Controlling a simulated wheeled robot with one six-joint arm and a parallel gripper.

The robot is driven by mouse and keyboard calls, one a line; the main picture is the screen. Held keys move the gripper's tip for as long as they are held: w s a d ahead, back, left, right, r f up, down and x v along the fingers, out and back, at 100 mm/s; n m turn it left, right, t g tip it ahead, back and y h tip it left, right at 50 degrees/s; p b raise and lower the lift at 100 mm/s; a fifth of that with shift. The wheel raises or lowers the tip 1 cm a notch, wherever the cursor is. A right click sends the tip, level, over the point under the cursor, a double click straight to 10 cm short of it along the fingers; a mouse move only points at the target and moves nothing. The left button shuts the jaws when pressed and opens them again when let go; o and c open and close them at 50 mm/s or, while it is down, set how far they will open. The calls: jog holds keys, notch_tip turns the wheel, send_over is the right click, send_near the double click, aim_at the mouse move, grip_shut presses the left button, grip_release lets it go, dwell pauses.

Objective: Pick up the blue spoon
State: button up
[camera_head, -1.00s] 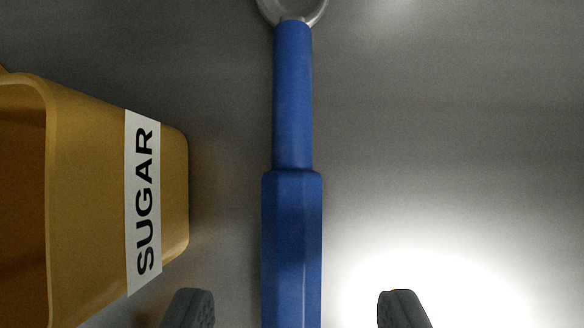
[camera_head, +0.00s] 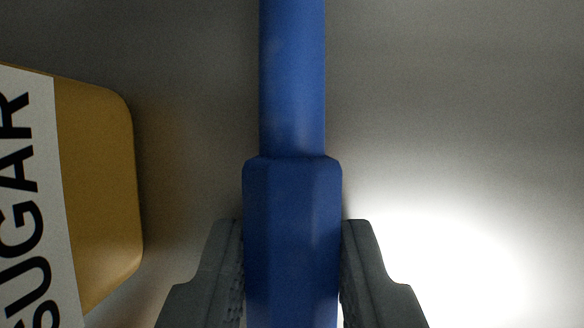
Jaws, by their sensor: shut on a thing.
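The blue spoon (camera_head: 292,100) runs up the middle of the view, its thicker faceted handle part nearest me. Its metal end is out of view past the top edge. My gripper (camera_head: 292,270) is shut on the thick part of the blue handle, with one dark finger pressed against each side. I cannot tell from this view whether the spoon is clear of the grey surface below it.
A yellow-orange container (camera_head: 100,185) labelled SUGAR stands to the left, apart from my left finger. The grey surface (camera_head: 450,120) to the right is clear, with a bright patch of light on it.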

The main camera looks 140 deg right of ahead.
notch_tip(320, 180, up, 10)
dwell(0.7)
